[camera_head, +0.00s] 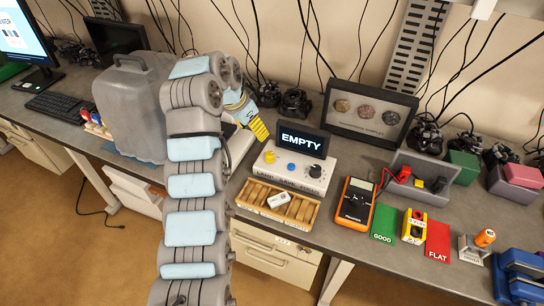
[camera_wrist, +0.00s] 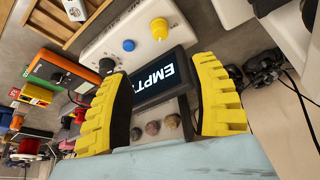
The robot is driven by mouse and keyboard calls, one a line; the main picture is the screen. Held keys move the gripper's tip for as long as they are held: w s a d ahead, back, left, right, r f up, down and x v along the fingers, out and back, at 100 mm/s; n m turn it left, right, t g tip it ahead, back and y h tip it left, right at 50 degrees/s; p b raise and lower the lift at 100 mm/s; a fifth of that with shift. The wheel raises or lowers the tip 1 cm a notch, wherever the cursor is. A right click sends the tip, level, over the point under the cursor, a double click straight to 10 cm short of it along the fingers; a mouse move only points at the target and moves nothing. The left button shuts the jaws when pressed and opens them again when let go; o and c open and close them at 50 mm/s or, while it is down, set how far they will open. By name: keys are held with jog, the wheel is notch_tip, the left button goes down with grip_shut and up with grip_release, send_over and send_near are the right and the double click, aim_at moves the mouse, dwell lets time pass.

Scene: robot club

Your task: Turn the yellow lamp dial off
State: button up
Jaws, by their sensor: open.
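The yellow lamp dial (camera_head: 270,157) is the leftmost knob on a white control box (camera_head: 311,184) with a dark screen (camera_head: 302,140) reading "EMPTY". A blue button (camera_head: 291,167) and a black knob (camera_head: 315,171) sit to its right in the head view. In the wrist view the yellow dial (camera_wrist: 159,29) stands upright on the box near the top middle, apart from my gripper. My gripper (camera_head: 262,131) is left of the screen in the head view. In the wrist view its two yellow ridged fingers (camera_wrist: 165,100) are spread wide, with the screen showing between them and nothing held.
A wooden slotted tray (camera_head: 250,193) holding a small white item stands before the box. An orange multimeter (camera_head: 355,203) is to the right. A framed display (camera_head: 368,110) stands behind. A grey case (camera_head: 130,100) is at the left.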

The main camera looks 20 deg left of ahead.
aim_at(269, 154)
jog(key=x, duration=1.7)
jog(key=shift+w+d+r+b, duration=0.1)
jog(key=shift+b, duration=0.2)
grip_shut()
